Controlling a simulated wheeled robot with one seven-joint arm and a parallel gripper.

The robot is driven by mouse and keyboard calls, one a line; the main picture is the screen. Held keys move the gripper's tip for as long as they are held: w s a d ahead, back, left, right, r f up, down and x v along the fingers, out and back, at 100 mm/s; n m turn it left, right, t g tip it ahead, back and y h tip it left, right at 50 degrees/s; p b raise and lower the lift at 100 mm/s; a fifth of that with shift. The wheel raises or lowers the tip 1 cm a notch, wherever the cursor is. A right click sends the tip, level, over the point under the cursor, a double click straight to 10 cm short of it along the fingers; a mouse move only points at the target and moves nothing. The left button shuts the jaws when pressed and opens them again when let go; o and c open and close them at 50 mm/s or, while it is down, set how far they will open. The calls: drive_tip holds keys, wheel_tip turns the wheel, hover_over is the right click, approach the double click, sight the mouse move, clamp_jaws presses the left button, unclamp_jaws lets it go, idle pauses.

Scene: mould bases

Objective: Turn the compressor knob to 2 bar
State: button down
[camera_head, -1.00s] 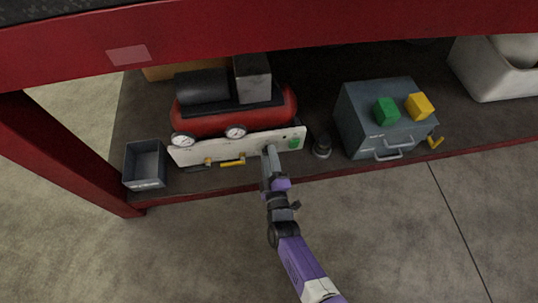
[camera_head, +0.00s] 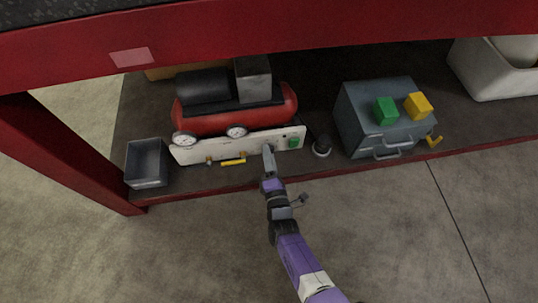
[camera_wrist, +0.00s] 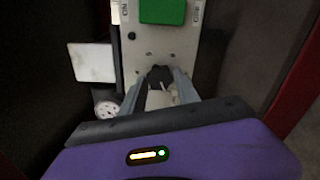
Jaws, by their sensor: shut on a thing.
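The red compressor (camera_head: 205,121) stands on the lower shelf with a white front panel (camera_head: 195,153). Two round gauges, a left one (camera_head: 184,138) and a right one (camera_head: 237,131), sit along the panel's top edge; their readings are too small to make out. My gripper (camera_head: 268,149) reaches the panel right of the yellow-handled valve (camera_head: 233,162). In the wrist view, my gripper (camera_wrist: 161,84) is shut on the dark compressor knob (camera_wrist: 159,75), one finger on each side. The green switch (camera_wrist: 162,11) lies beyond the knob. The knob's setting is not readable.
A grey open bin (camera_head: 146,163) stands left of the compressor. The red table edge (camera_head: 270,40) hangs above.

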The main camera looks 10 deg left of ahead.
drive_tip(key=shift+n, duration=0.3)
drive_tip(key=c, duration=0.9)
unclamp_jaws()
drive_tip(key=p+v, duration=0.3)
drive_tip(key=v, duration=0.4)
drive_tip(key=shift+s+p, duration=0.3)
drive_tip(key=shift+s, duration=0.1)
drive_tip(key=shift+d, duration=0.15)
